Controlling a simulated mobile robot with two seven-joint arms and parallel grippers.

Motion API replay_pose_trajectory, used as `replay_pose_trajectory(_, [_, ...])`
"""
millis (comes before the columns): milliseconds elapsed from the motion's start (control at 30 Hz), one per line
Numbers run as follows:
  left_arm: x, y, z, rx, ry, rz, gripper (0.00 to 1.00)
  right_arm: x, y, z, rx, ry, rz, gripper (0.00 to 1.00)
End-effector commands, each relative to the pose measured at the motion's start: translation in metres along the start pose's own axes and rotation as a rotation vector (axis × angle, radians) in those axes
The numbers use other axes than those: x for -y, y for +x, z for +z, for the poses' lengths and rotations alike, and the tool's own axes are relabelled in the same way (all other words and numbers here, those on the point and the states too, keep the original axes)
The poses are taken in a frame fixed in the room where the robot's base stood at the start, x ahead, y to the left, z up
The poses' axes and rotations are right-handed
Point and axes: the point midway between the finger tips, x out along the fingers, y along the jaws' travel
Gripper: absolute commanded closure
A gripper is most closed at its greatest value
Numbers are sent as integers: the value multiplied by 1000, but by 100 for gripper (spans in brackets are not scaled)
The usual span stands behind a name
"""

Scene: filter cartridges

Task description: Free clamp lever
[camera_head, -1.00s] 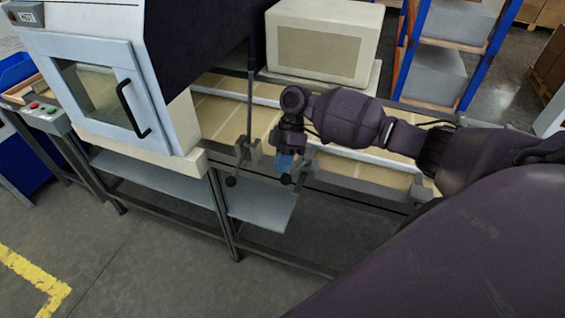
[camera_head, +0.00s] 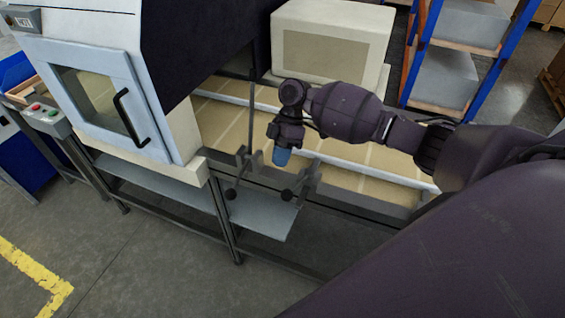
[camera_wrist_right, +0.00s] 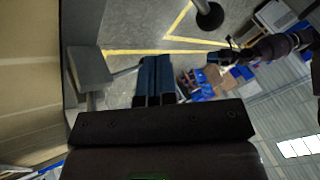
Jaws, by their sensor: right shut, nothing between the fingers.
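Two clamp levers with black ball knobs stand at the front rail of the bench in the head view: a left one (camera_head: 231,194) and a right one (camera_head: 286,195). My right gripper (camera_head: 282,157), with blue fingertips, is above and behind the right knob, apart from it. In the right wrist view its blue fingers (camera_wrist_right: 155,80) are together with nothing between them. A black ball knob (camera_wrist_right: 208,15) shows there at the top, clear of the fingers. A dark arm with a small blue tip (camera_wrist_right: 213,57), apparently my left one, is too small to read.
A white machine with a windowed door (camera_head: 103,105) and black handle stands at the left. A beige box-shaped unit (camera_head: 330,45) stands behind the bench. A grey shelf plate (camera_head: 262,216) lies below the levers. The floor in front is clear.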

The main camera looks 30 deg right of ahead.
Motion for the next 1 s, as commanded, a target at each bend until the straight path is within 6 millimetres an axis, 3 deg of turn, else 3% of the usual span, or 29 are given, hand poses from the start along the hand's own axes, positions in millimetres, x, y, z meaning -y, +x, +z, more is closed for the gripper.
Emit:
replay_pose_trajectory(200, [0, 4, 8, 4, 2, -1, 57, -2, -41, -1, 1, -1, 1, 100])
replay_pose_trajectory(400, [2, 5, 8, 0, 5, -2, 57, -3, -69, -2, 1, 0, 0, 100])
replay_pose_trajectory(600, [1, 6, 4, -10, 5, -1, 57, -3, -79, -2, 1, -1, -1, 100])
replay_pose_trajectory(1000, [1, 6, 4, -8, 4, -1, 57, -3, -80, -2, 1, 0, -2, 100])
